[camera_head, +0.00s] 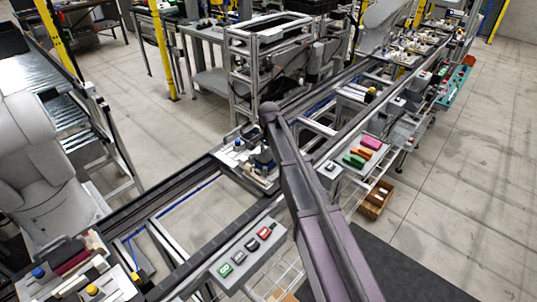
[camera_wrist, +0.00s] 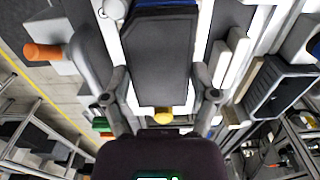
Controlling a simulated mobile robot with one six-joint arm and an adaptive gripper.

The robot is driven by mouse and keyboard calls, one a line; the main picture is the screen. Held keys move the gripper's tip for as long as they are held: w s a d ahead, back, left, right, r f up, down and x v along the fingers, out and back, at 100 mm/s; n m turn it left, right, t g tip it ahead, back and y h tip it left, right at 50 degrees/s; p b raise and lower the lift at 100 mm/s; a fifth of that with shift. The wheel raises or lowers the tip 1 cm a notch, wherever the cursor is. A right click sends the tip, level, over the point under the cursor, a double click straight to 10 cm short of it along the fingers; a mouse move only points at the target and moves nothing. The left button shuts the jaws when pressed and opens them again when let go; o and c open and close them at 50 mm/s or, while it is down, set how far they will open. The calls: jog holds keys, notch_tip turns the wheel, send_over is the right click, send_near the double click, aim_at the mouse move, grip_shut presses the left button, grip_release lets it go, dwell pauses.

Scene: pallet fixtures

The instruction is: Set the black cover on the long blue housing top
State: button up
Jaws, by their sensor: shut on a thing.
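My gripper (camera_wrist: 161,75) shows in the wrist view with its grey fingers on the two sides of a flat dark panel, the black cover (camera_wrist: 157,58). The fingers are shut on the cover's side edges. A strip of blue, probably the long blue housing (camera_wrist: 165,4), shows just past the cover's far end at the top of the wrist view. The cover hides most of what lies under it, so I cannot tell whether it touches the housing. In the head view my arm reaches over the pallet (camera_head: 228,156) on the line, and the gripper's end is hard to make out there.
A yellow button (camera_wrist: 163,117) lies near the cover's near end. An orange-ended part (camera_wrist: 43,52) stands at left and a black slotted block (camera_wrist: 279,88) at right in the wrist view. A grey tray of small coloured parts (camera_head: 229,282) sits beside the line.

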dwell(0.3)
jog(key=o, duration=0.9)
jog(key=shift+r, duration=0.15)
